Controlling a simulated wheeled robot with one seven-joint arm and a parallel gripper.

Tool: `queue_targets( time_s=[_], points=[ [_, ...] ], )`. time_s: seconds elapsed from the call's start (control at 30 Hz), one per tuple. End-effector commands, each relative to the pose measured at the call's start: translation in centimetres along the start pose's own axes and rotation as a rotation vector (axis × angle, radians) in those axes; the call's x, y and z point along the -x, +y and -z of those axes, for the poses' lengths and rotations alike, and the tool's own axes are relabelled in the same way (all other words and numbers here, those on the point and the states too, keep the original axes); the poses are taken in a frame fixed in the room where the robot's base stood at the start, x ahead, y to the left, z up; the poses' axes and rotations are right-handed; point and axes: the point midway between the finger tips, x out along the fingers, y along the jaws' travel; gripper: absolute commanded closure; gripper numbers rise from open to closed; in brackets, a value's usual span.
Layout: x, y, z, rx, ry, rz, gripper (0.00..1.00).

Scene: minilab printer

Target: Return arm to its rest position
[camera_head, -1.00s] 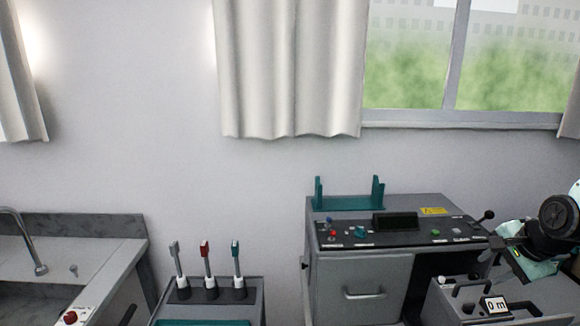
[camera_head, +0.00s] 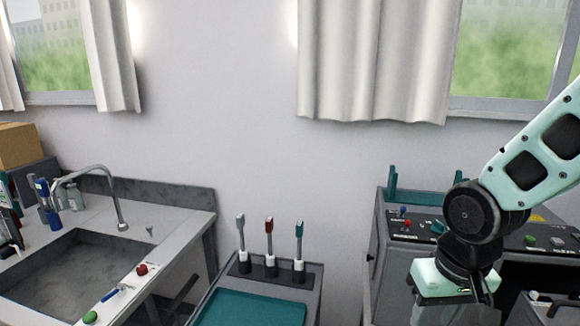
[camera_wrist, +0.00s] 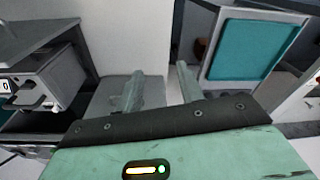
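My arm reaches in from the right edge in the head view and bends down at a dark joint, in front of the grey printer machine (camera_head: 392,240). The wrist housing below it is pale green. The fingertips are hidden in the head view. In the wrist view my gripper (camera_wrist: 160,88) shows two pale fingers set apart, with nothing between them. The gripper is open and empty, above grey surfaces.
A stand with several upright handled tools (camera_head: 269,245) and a teal tray (camera_head: 250,308) is left of the arm; the teal panel shows in the wrist view (camera_wrist: 252,50). A sink (camera_head: 70,275) with a tap is at far left. A small device (camera_wrist: 45,80) is at left in the wrist view.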

Motion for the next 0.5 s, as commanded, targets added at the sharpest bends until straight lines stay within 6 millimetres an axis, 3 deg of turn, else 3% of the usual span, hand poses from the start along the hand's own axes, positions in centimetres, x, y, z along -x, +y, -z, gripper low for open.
queue_targets(
  time_s=[0.03, 0.2, 0.33, 0.5],
  points=[
    [-0.3, -1.8, -1.1, 0.09, -0.007, 0.001, 0.62],
    [0.1, -6.4, -4.9, 0.355, -0.041, 0.016, 0.62],
    [0.4, -8.9, -8.0, 0.532, -0.065, 0.033, 0.62],
    [0.8, -10.6, -10.7, 0.68, -0.087, 0.052, 0.62]
  ],
)
